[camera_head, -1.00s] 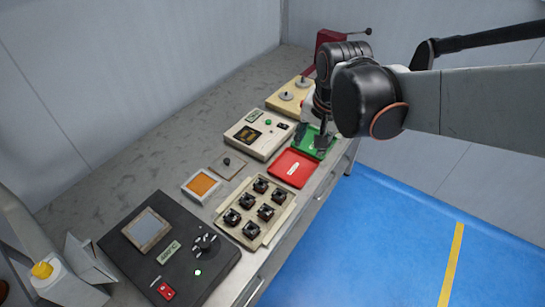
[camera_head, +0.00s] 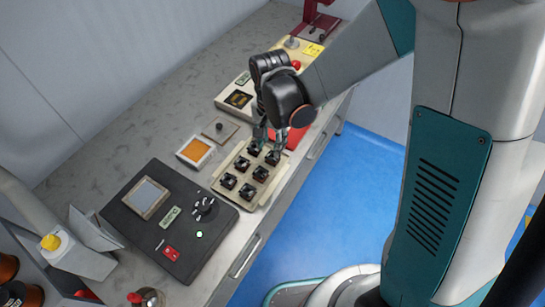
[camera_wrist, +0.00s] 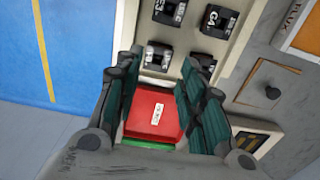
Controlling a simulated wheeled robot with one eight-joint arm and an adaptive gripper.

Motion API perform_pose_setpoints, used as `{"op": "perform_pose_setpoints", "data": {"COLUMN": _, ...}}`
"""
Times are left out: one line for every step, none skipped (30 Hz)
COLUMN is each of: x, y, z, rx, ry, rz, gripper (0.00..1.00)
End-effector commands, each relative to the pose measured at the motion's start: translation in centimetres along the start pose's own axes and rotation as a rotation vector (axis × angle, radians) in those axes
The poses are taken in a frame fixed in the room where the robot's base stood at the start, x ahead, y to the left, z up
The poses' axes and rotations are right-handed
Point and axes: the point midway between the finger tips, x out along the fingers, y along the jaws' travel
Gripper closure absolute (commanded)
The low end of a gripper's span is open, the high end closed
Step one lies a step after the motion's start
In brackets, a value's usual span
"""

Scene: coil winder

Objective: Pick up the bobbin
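The bobbins are small black blocks in a pale beige tray (camera_head: 216,182) on the bench; the frames do not show which one is meant. Front bobbins (camera_head: 228,181) stand in the head view, and one at the far end (camera_head: 255,148) is close to my gripper. My gripper (camera_head: 268,146) is over the tray's far end, pointing down. In the wrist view my gripper (camera_wrist: 163,64) is open, with a bobbin (camera_wrist: 158,55) showing between the fingertips and another (camera_wrist: 204,64) by the right fingertip. I see no contact. The fingers partly hide the far bobbins in the head view.
A red tray (camera_wrist: 152,112) lies beyond the bobbin tray, with a green edge (camera_wrist: 148,144) past it. An orange framed pad (camera_head: 195,151) and a knobbed plate (camera_head: 219,129) lie to the left. A black control panel (camera_head: 185,233) is in front. Blue floor is at right.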

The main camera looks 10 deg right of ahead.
Motion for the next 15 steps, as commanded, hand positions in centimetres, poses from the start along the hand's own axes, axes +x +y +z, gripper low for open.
{"op": "perform_pose_setpoints", "data": {"x": 1.0, "y": 0.0, "z": 0.0, "rx": 0.000, "ry": 0.000, "rz": 0.000, "gripper": 0.63}}
{"op": "perform_pose_setpoints", "data": {"x": 1.3, "y": 0.0, "z": 0.0, "rx": 0.000, "ry": 0.000, "rz": 0.000, "gripper": 0.63}}
{"op": "perform_pose_setpoints", "data": {"x": 1.6, "y": 0.0, "z": 0.0, "rx": 0.000, "ry": 0.000, "rz": 0.000, "gripper": 0.63}}
{"op": "perform_pose_setpoints", "data": {"x": 1.9, "y": 0.0, "z": 0.0, "rx": 0.000, "ry": 0.000, "rz": 0.000, "gripper": 0.63}}
{"op": "perform_pose_setpoints", "data": {"x": 2.0, "y": 0.0, "z": 0.0, "rx": 0.000, "ry": 0.000, "rz": 0.000, "gripper": 0.63}}
{"op": "perform_pose_setpoints", "data": {"x": 2.1, "y": 0.0, "z": 0.0, "rx": 0.000, "ry": 0.000, "rz": 0.000, "gripper": 0.63}}
{"op": "perform_pose_setpoints", "data": {"x": 2.2, "y": 0.0, "z": 0.0, "rx": 0.000, "ry": 0.000, "rz": 0.000, "gripper": 0.63}}
{"op": "perform_pose_setpoints", "data": {"x": 2.3, "y": 0.0, "z": 0.0, "rx": 0.000, "ry": 0.000, "rz": 0.000, "gripper": 0.63}}
{"op": "perform_pose_setpoints", "data": {"x": 2.5, "y": 0.0, "z": -0.1, "rx": 0.000, "ry": 0.000, "rz": 0.000, "gripper": 0.63}}
{"op": "perform_pose_setpoints", "data": {"x": 2.7, "y": 0.0, "z": -0.1, "rx": 0.000, "ry": 0.000, "rz": 0.000, "gripper": 0.63}}
{"op": "perform_pose_setpoints", "data": {"x": 3.0, "y": 0.0, "z": -0.1, "rx": 0.000, "ry": 0.000, "rz": 0.000, "gripper": 0.63}}
{"op": "perform_pose_setpoints", "data": {"x": 3.4, "y": 0.1, "z": -0.1, "rx": 0.000, "ry": 0.000, "rz": 0.000, "gripper": 0.63}}
{"op": "perform_pose_setpoints", "data": {"x": 3.8, "y": 0.1, "z": -0.2, "rx": 0.000, "ry": 0.000, "rz": 0.000, "gripper": 0.63}}
{"op": "perform_pose_setpoints", "data": {"x": 4.2, "y": 0.1, "z": -0.2, "rx": 0.000, "ry": 0.000, "rz": 0.000, "gripper": 0.63}}
{"op": "perform_pose_setpoints", "data": {"x": 4.8, "y": 0.1, "z": -0.2, "rx": 0.000, "ry": 0.000, "rz": 0.000, "gripper": 0.63}}
